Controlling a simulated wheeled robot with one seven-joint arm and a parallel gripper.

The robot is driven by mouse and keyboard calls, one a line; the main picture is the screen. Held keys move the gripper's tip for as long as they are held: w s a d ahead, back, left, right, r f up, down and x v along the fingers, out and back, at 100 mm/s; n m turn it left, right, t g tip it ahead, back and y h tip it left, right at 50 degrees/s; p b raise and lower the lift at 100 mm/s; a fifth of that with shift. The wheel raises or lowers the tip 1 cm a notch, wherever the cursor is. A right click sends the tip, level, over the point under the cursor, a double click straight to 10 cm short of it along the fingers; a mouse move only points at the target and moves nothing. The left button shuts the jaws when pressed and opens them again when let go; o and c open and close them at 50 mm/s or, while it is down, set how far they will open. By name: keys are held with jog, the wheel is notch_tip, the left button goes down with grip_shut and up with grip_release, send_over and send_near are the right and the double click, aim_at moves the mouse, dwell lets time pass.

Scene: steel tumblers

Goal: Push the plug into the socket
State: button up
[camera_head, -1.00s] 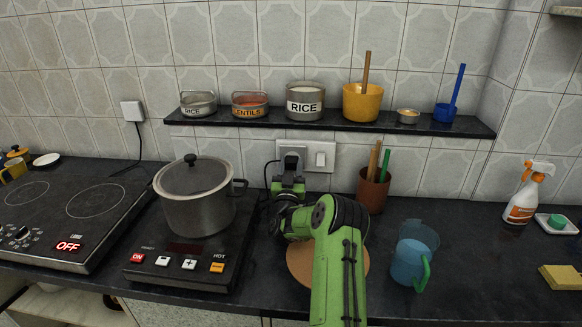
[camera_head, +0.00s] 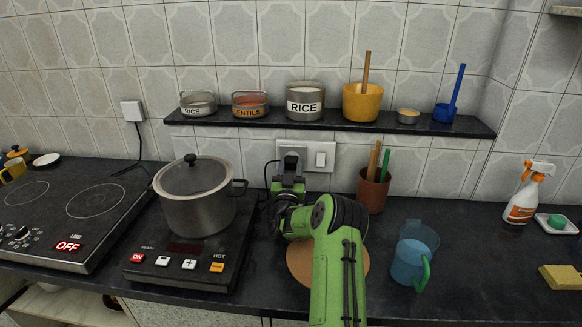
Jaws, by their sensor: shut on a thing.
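The wall socket plate (camera_head: 309,148) with a white switch is on the tiles below the shelf. The plug (camera_head: 291,160) is dark and sits in front of the left part of the plate, at the socket. My gripper (camera_head: 289,172) is shut on the plug, with the green wrist just below it. A black cord (camera_head: 267,180) runs from the plug down toward the hob with the pot. My gripper and the plug hide the socket holes, so I cannot tell whether the plug is fully in.
A steel pot (camera_head: 196,197) stands on the induction hob (camera_head: 190,262) to the left. A brown utensil cup (camera_head: 372,191) and a blue jug (camera_head: 412,257) stand to the right. The shelf (camera_head: 330,122) with containers is above. A round wooden board (camera_head: 298,262) lies under my arm.

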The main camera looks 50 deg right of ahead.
jog(key=shift+w+d, duration=0.35)
jog(key=shift+d, duration=0.05)
jog(key=o, duration=1.1)
jog(key=shift+s+a+f, duration=0.2)
jog(key=shift+s+a, duration=0.05)
jog(key=shift+a, duration=0.1)
jog(key=s+a, duration=0.2)
jog(key=a, duration=0.1)
jog(key=s+a+p, duration=0.1)
jog(key=s+a, duration=0.2)
jog(key=s+a+p, duration=0.1)
jog(key=s+a, duration=0.1)
jog(key=a, duration=0.1)
jog(key=shift+s+a, duration=0.25)
jog(key=shift+s, duration=0.1)
